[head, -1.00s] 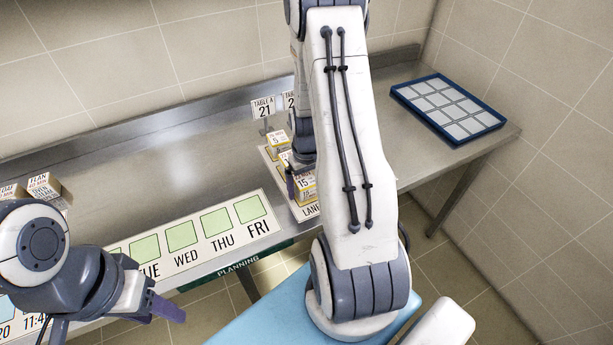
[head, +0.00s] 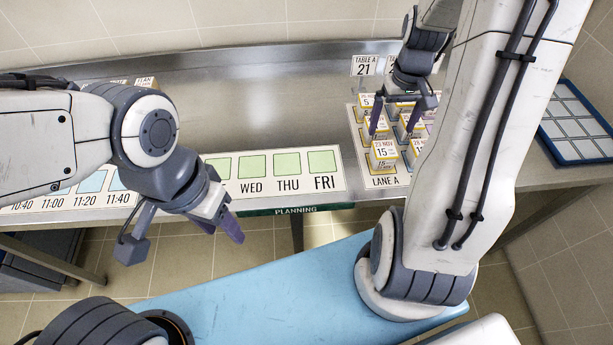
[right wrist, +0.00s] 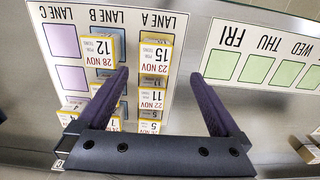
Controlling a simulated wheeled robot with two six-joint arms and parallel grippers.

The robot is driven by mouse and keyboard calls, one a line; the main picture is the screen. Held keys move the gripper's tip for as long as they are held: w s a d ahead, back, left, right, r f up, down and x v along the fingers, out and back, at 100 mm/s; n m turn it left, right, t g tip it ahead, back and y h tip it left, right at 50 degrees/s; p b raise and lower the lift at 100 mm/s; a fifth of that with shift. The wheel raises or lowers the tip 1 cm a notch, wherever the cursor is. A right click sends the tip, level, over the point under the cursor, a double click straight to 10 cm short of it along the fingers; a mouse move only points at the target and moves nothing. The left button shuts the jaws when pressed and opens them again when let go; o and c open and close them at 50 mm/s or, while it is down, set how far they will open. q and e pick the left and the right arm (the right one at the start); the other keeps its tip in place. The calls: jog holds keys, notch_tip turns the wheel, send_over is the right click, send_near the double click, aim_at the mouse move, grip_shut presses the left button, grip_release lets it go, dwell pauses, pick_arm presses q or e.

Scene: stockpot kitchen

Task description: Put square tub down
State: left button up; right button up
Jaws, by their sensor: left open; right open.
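Several small square tubs with white, yellow-edged date labels stand in rows on the lane board (head: 385,181). The front Lane A tub, marked 23 NOV 15 (head: 382,153), is upright; it also shows in the right wrist view (right wrist: 152,58). A tub marked 28 NOV 12 (right wrist: 103,45) stands beside it in Lane B. My right gripper (head: 397,118) is open over the tubs, holding nothing that I can see. In the right wrist view its fingers (right wrist: 160,75) are spread wide above Lane A. My left gripper (head: 222,226) is open and empty in front of the counter. Which tub the task means cannot be told.
A planning strip (head: 270,172) with green day squares lies left of the lane board. Table A 21 cards (head: 365,66) stand behind the tubs. A blue-rimmed tray (head: 578,152) is at the right. The steel counter (head: 270,105) behind the strip is clear.

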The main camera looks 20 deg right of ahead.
jog(key=s+a+r+n, duration=0.1)
jog(key=a+r+n, duration=0.15)
jog(key=a, duration=0.75)
jog(key=s+a+r+n, duration=0.2)
jog(key=a+r, duration=0.1)
jog(key=a, duration=0.6)
jog(key=s+a+r+n+y, duration=0.1)
jog(key=s+a+n, duration=0.4)
jog(key=s+a, duration=0.6)
jog(key=shift+s+r, duration=0.45)
jog(key=shift+s, duration=0.8)
